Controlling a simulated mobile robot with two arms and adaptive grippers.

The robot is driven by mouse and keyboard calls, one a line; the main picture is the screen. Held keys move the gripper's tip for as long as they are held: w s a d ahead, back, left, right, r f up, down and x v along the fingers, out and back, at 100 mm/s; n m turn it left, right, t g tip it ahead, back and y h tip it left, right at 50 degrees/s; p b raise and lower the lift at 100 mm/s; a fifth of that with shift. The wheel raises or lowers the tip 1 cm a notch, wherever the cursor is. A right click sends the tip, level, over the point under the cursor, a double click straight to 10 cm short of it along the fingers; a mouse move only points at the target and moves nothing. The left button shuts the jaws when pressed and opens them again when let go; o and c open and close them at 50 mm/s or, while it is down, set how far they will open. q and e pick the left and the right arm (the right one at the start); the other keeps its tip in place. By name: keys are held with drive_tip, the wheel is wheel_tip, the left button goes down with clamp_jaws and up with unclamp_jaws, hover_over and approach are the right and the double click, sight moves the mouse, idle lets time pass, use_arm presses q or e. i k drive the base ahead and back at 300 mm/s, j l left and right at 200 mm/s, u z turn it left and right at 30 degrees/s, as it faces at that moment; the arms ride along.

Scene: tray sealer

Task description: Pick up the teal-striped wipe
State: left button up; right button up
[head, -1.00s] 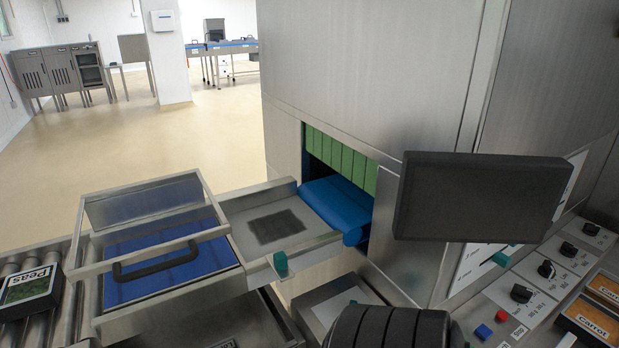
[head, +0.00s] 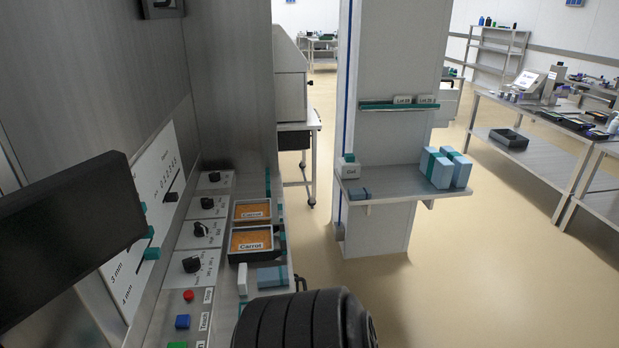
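A light-blue folded cloth with a teal stripe (head: 270,277) lies at the near end of the side ledge, just below the carrot trays; it looks like a wipe. Neither of my grippers is in view. A black ribbed part of my own body covers the bottom middle, close below the cloth on the ledge.
Two carrot trays (head: 251,241) sit on the ledge beside the knob panel (head: 200,230). A dark screen (head: 70,240) juts in at left.

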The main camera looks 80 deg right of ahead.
sight(279, 276)
drive_tip(key=z, duration=2.45)
drive_tip(key=i+l+u, duration=0.25)
drive_tip(key=l, duration=0.25)
drive_tip(key=l+u, duration=0.2)
drive_tip(key=l, duration=0.3)
drive_tip(key=i+l+u, duration=0.25)
drive_tip(key=l, duration=0.25)
drive_tip(key=k, duration=0.1)
